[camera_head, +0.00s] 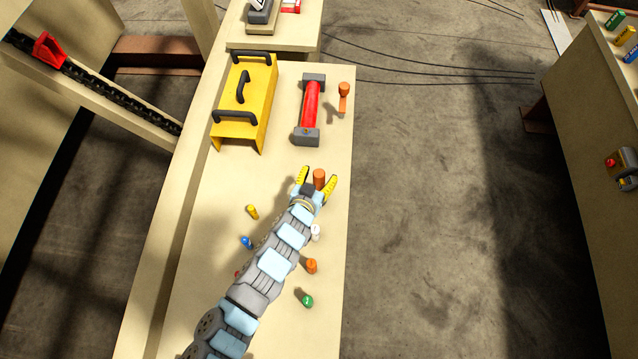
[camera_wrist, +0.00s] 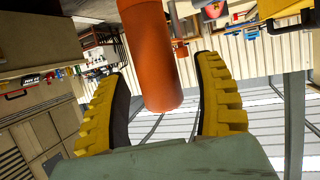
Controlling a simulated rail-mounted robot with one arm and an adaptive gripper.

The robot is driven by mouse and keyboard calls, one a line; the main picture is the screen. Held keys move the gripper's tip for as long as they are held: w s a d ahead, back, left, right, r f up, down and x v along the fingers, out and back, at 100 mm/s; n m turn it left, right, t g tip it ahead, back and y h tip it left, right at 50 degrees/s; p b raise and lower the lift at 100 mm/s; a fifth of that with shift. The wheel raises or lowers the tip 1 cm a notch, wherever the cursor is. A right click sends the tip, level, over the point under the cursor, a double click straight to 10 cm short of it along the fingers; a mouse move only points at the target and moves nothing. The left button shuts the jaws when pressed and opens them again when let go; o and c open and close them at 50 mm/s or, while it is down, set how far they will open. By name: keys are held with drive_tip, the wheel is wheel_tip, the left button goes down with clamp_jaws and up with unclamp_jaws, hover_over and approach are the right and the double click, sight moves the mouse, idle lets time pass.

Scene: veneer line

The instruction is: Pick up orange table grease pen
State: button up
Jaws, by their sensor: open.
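In the head view my gripper (camera_head: 318,182) is over the right side of the table (camera_head: 220,300), its two yellow fingers apart. An orange cylinder (camera_head: 319,178) stands between the fingers. In the wrist view this orange cylinder (camera_wrist: 152,60) lies between my open fingers (camera_wrist: 165,100), with a gap on each side. Another orange piece (camera_head: 311,266) stands closer to the table's near end, and a third (camera_head: 343,97) is by the far right edge. I cannot tell from their looks alone which is the grease pen.
Beyond my gripper are a red roller with grey ends (camera_head: 311,105) and a yellow cover with black handles (camera_head: 258,95). White (camera_head: 315,232), green (camera_head: 307,300), yellow (camera_head: 252,211) and blue (camera_head: 246,242) small pieces stand around my arm. Open floor (camera_head: 430,200) lies to the right.

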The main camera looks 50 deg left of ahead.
clamp_jaws()
drive_tip(key=shift+r, duration=0.15)
